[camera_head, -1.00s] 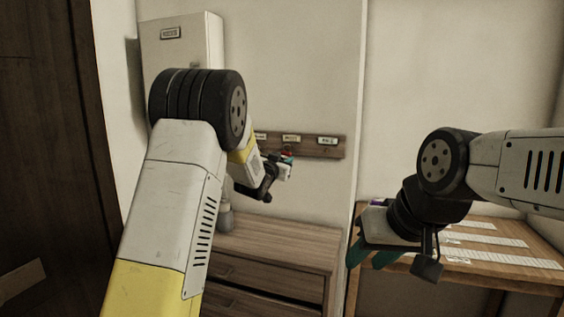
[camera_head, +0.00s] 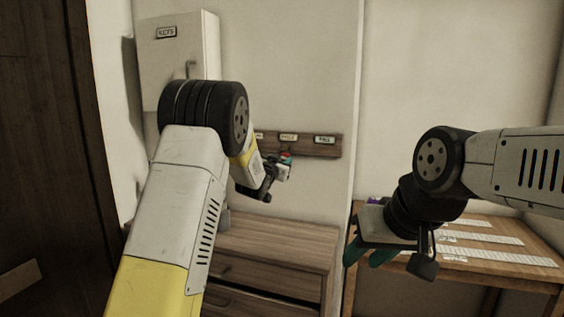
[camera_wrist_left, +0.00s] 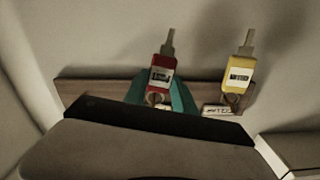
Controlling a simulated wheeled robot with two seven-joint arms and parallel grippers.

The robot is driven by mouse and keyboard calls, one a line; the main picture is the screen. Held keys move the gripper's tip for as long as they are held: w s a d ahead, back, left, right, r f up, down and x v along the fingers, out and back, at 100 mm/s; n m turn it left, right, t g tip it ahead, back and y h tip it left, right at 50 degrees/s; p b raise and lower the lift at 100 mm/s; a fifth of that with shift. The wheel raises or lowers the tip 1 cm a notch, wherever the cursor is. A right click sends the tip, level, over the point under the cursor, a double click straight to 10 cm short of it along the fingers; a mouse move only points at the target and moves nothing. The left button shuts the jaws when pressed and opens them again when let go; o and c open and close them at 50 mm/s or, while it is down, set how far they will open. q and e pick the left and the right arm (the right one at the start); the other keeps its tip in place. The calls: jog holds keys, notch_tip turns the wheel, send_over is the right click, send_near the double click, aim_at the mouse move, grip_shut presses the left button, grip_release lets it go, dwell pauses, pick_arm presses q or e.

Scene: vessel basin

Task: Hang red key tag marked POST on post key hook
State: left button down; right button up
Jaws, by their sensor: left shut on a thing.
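The red key tag (camera_wrist_left: 161,70) is held between the teal fingers of my left gripper (camera_wrist_left: 160,92); its small white label is too blurred to read. In the head view my left gripper (camera_head: 286,161) is shut in front of the wooden key rail (camera_head: 333,146), with a bit of red at its tip. I cannot tell whether the tag touches a hook. The rail carries small labels, partly hidden by my left arm. A yellow key tag (camera_wrist_left: 239,75) is beside the red one to the right in the wrist view. My right gripper (camera_head: 370,253) is open and empty.
A pale key cabinet (camera_head: 180,60) is on the wall above my left arm. A wooden drawer chest (camera_head: 275,243) stands below the rail. A wooden table (camera_head: 500,270) with pale strips is at the right, near my right gripper.

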pick_arm(q)
jog(key=c, duration=0.9)
grip_release()
jog(key=shift+c, duration=0.2)
jog(key=s+a+r+n+g+y, duration=0.1)
jog(key=s+a+n+g+y, duration=0.1)
jog(key=s+a, duration=0.6)
jog(key=s+a+r+n+g+y, duration=0.15)
jog(key=s+a, duration=0.25)
jog(key=s, duration=0.8)
jog(key=s+a+f+n+g, duration=0.1)
jog(key=s+f+g, duration=0.2)
jog(key=s, duration=1.1)
jog(key=s+a+f+n+g, duration=0.1)
jog(key=s+f+g, duration=0.2)
jog(key=s, duration=1.2)
jog(key=shift+s+g, duration=0.3)
jog(key=shift+g, duration=0.45)
